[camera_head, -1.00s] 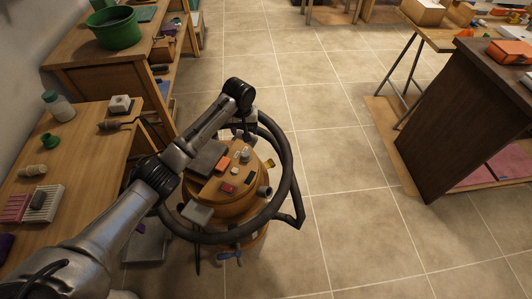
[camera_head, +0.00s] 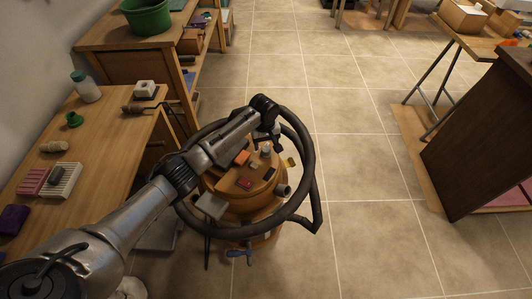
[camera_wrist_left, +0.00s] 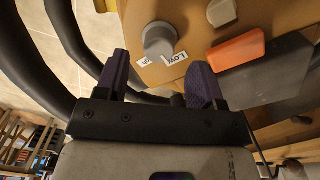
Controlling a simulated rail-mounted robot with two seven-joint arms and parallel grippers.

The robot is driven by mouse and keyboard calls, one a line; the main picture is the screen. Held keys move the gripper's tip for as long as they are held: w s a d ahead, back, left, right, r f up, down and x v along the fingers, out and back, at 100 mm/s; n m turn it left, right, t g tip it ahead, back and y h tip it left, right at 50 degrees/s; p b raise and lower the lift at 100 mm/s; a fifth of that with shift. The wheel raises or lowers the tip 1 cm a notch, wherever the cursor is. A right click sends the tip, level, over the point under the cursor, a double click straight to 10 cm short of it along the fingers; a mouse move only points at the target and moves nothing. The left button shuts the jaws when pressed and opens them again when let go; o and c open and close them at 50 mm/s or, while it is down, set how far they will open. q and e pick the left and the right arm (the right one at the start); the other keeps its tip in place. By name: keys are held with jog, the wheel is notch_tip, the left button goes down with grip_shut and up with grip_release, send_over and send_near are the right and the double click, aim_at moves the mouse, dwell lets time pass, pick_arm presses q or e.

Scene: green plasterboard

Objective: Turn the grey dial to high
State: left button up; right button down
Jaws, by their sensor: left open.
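The grey dial (camera_wrist_left: 159,40) is a round knob on the tan top of a drum-shaped machine (camera_head: 240,212). In the left wrist view it stands just beyond and between the fingers of my left gripper (camera_wrist_left: 160,82). A white label reading LOW lies beside it, with another label partly hidden by the dial. The left gripper is open and empty, with purple-dark fingers. In the head view the left gripper (camera_head: 276,143) hangs over the far part of the machine's top. There I cannot clearly tell the dial from the other small knob. My right gripper is out of view.
A thick black hose (camera_head: 315,185) loops around the machine. An orange block (camera_wrist_left: 236,48) and another grey knob (camera_wrist_left: 222,12) sit close to the dial. A wooden workbench (camera_head: 110,150) stands at left and a dark cabinet (camera_head: 480,140) at right. The floor between is clear.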

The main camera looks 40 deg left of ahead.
aim_at(266, 149)
pick_arm(q)
jog(key=shift+f+b, duration=0.75)
jog(key=shift+f, duration=1.35)
